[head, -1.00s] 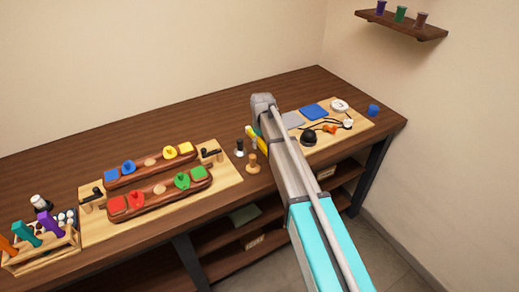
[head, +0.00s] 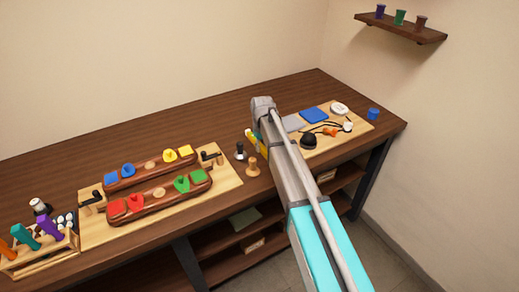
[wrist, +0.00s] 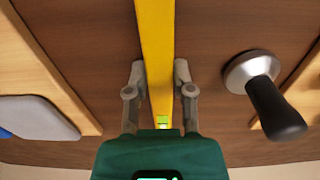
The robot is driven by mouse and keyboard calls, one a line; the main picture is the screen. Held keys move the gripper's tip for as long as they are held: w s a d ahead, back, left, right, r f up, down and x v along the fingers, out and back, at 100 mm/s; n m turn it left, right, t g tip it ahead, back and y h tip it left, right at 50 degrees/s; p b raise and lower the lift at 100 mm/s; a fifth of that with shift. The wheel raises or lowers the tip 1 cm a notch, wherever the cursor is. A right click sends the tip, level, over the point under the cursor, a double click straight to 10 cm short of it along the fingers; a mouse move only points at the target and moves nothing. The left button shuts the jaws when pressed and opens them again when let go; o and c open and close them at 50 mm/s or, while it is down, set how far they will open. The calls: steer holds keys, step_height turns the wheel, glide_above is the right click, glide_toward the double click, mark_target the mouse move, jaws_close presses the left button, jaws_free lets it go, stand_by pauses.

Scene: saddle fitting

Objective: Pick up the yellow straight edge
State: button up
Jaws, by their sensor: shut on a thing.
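The yellow straight edge (wrist: 155,50) runs from the top of the wrist view down between the fingers of my gripper (wrist: 158,90). My gripper is shut on it, with one grey finger at each side. A small bright green patch shows near its lower end. In the head view a short yellow part of the straight edge (head: 250,136) shows beside my arm. My arm hides the rest of it and the gripper there. I cannot tell if it touches the table.
A black-handled tool with a metal base (wrist: 275,100) stands close to the right in the wrist view. A wooden peg (head: 252,166) stands near my arm. A board with red-brown holders (head: 225,181) lies left. A board with pads and cables (head: 358,127) lies right.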

jaws_close()
steer(key=shift+r, duration=0.25)
steer(key=shift+r+p, duration=0.7)
steer(key=shift+p, duration=0.3)
steer(key=s+d+r+p, duration=0.1)
steer(key=s+r+p, duration=1)
steer(key=s, duration=0.3)
steer(key=shift+d, duration=0.3)
steer(key=shift+w, duration=0.1)
